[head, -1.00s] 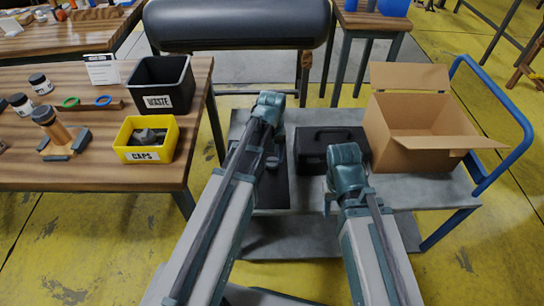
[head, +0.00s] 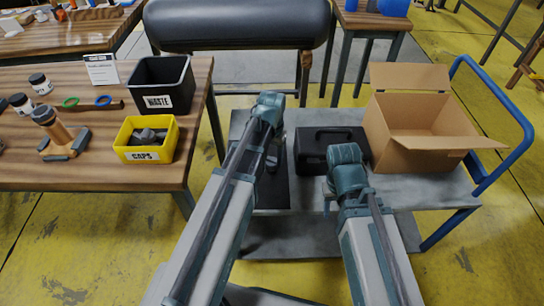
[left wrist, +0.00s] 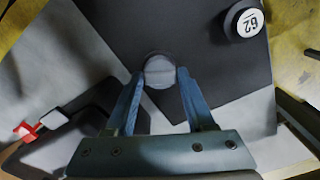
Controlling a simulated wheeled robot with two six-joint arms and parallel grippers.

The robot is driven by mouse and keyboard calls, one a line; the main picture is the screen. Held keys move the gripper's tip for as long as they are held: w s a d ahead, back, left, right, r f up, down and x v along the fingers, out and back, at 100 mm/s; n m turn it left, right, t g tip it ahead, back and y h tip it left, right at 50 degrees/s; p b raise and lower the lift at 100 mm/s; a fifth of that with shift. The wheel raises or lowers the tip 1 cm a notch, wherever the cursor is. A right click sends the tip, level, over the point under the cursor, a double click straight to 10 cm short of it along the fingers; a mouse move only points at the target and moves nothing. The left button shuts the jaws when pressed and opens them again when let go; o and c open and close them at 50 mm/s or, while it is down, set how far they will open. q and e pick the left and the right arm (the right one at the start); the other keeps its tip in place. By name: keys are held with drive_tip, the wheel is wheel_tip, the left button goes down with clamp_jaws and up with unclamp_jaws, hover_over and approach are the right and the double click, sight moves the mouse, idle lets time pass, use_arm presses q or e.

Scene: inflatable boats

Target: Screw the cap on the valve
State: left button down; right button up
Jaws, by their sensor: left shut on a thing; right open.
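In the left wrist view my left gripper (left wrist: 160,74) has its two blue fingers on either side of a round grey cap-like piece (left wrist: 160,70), shut on it. Below is a dark flat panel (left wrist: 205,55). A black round piece with a white disc marked 62 (left wrist: 245,22) stands near the panel's edge, apart from the fingers; I cannot tell whether it is the valve. In the head view the left arm reaches over the dark panel (head: 272,192), and the arm mostly hides its gripper (head: 273,162). My right gripper (head: 329,199) is over the trolley, its fingers mostly hidden.
The trolley (head: 300,198) carries a black case (head: 318,148) and an open cardboard box (head: 405,135). On the left table are a yellow CAPS bin (head: 147,155), a black WASTE bin (head: 185,103), rings and jars. A dark inflated tube (head: 240,22) lies behind.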

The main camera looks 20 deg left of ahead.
sight(272, 159)
use_arm(q)
drive_tip(key=m, duration=0.5)
drive_tip(key=shift+m, duration=0.4)
drive_tip(key=shift+c, duration=0.9)
unclamp_jaws()
drive_tip(key=shift+r, duration=0.1)
wheel_tip(272, 159, up, 8)
drive_tip(key=p, duration=0.8)
